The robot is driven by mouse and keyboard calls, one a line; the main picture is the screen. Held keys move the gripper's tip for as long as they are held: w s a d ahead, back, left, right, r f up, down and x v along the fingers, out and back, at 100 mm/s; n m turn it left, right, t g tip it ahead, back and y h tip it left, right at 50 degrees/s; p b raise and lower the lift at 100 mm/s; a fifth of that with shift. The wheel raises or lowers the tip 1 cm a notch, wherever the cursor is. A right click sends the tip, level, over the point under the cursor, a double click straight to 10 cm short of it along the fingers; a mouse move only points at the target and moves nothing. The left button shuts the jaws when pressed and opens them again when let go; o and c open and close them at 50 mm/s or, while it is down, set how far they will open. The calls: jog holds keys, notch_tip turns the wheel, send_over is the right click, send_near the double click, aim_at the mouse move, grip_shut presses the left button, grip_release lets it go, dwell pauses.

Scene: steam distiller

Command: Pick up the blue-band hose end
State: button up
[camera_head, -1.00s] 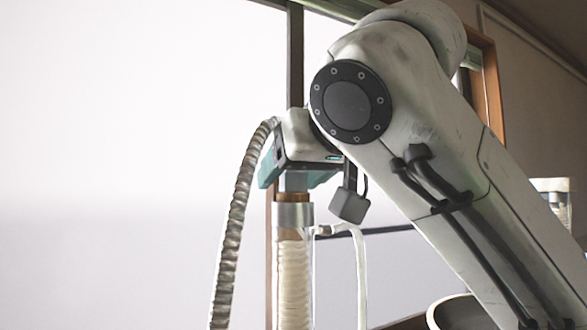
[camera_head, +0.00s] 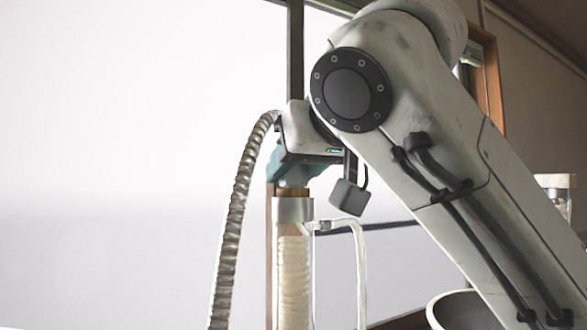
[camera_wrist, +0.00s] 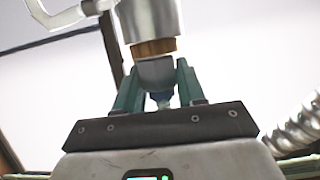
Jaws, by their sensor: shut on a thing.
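I take this for the blue-band hose end. In the head view my gripper (camera_head: 296,168) points down, and the fitting is directly above a brown stopper (camera_head: 293,192) and the metal collar (camera_head: 293,210) of an upright column. I cannot tell whether fitting and stopper are joined. The ribbed hose (camera_head: 234,215) arches up to behind my gripper; its junction with the fitting is hidden.
A white bent tube (camera_head: 359,260) leaves the column's side, just right of my gripper. A round bowl (camera_head: 462,311) stands at lower right, partly behind my arm. A clear vessel (camera_head: 556,192) is at far right. The left side shows a plain pale wall.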

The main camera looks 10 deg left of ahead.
jog(key=shift+r+b, duration=0.3)
jog(key=shift+r, duration=0.3)
jog(key=s+d+r+b, duration=0.1)
jog(key=s+d+r, duration=0.1)
jog(key=s+r, duration=0.4)
jog(key=s+d+r+b, duration=0.1)
jog(key=s+d+r, duration=0.2)
jog(key=s+r, duration=0.3)
notch_tip(320, 180, up, 4)
jog(key=shift+s+d+r, duration=0.1)
jog(key=shift+s+d, duration=0.25)
jog(key=shift+s, duration=0.05)
